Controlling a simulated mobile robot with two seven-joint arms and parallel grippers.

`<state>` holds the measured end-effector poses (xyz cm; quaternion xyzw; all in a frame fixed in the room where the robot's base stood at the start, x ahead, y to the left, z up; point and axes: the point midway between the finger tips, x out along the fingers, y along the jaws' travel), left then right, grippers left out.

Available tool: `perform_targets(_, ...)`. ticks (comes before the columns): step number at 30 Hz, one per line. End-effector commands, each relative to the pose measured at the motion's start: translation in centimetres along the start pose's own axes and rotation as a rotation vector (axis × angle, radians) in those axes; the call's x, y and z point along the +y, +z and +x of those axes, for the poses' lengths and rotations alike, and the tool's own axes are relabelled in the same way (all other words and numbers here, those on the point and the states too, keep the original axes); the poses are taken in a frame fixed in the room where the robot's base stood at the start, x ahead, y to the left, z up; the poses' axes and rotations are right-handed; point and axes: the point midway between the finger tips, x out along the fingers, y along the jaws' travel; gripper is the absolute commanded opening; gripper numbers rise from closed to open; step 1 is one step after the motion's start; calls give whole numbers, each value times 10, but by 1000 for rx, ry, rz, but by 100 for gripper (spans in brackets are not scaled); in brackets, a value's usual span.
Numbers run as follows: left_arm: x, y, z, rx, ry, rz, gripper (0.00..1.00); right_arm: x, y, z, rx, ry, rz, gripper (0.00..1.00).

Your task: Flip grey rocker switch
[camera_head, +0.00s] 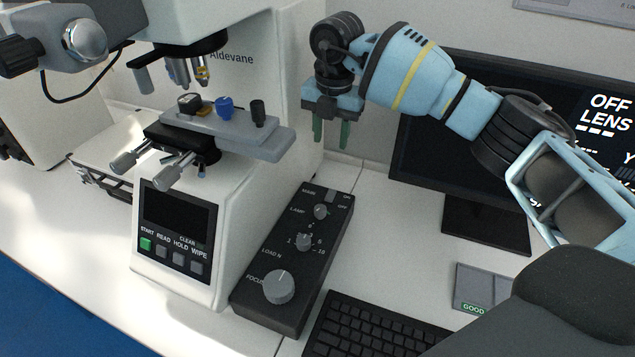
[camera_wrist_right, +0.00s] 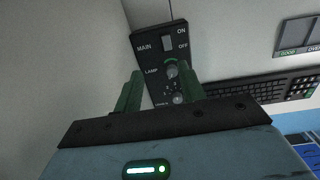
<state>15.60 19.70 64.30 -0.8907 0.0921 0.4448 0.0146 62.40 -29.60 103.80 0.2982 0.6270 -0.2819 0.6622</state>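The grey rocker switch (camera_head: 330,196) sits at the far end of a black control box (camera_head: 295,312), between the labels MAIN and ON/OFF. In the right wrist view the rocker switch (camera_wrist_right: 168,43) shows ahead of the fingertips, toward the top. I cannot tell which way it is tipped. My right gripper (camera_head: 331,138) points down above and behind the far end of the box, clear of the switch. Its green fingers (camera_wrist_right: 162,76) are apart with nothing between them. My left gripper is not in view.
A white hardness tester (camera_head: 240,95) stands left of the box, its stage (camera_head: 262,142) jutting toward it. The box carries a lamp knob (camera_head: 320,211), a load knob (camera_head: 304,242) and a large focus knob (camera_head: 279,287). A monitor (camera_head: 440,150) and keyboard (camera_head: 375,330) are at right.

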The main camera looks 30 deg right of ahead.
Motion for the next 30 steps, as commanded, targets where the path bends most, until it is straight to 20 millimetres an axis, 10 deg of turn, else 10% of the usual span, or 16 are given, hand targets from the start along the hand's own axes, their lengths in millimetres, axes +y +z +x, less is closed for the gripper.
perform_targets(1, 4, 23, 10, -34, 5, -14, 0, 0, -2, 37, 24, -21, -2, 40)
perform_targets(6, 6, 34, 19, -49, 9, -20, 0, -2, -4, 75, 47, -45, -3, 40)
perform_targets(17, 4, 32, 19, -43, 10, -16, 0, -2, -4, 82, 50, -48, -3, 40)
perform_targets(30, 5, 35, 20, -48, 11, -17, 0, -6, -8, 141, 51, -50, -3, 40)
